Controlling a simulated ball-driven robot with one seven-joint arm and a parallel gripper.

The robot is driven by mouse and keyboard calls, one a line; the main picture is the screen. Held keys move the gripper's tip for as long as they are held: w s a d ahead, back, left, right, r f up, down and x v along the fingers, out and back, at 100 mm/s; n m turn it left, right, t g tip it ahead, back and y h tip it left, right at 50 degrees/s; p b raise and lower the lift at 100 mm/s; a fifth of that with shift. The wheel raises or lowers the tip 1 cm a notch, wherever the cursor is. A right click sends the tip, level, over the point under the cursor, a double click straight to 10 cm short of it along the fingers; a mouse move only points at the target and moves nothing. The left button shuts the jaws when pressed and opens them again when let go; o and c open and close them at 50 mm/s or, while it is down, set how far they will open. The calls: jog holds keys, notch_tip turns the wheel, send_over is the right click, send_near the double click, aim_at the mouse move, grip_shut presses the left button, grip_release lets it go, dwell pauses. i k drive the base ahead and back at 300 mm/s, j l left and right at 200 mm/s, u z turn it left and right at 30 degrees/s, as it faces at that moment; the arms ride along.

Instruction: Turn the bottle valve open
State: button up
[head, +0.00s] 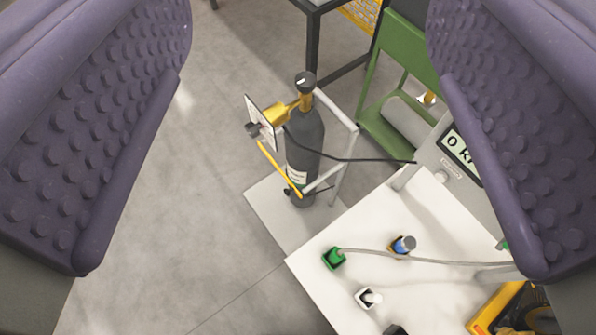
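A dark grey gas bottle (304,145) stands upright on a light grey base plate (262,205) in the middle of the head view. Its valve, a black knob (305,82) with a pale mark on top, sits above a brass body (304,102). A brass regulator (275,115) with a white plate and a dark knob (253,129) sticks out to the left. My gripper (315,180) has two purple studded fingers, one at each side of the picture, spread wide. It is open and empty. The bottle shows between the fingers, farther off and not touched.
A white table (310,262) at the lower right carries a green connector (334,258), a blue-topped part (403,245) and a white part (368,297). A grey display unit (437,150) and a green frame (402,60) stand right. A black hose (350,160) runs rightward from the bottle. Floor at left is clear.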

aim_at(305, 82)
jog(key=i+j+z, duration=0.4)
jog(key=i+j, duration=0.15)
jog(key=j, duration=0.25)
jog(key=i+j+z, duration=0.2)
jog(key=j, duration=0.25)
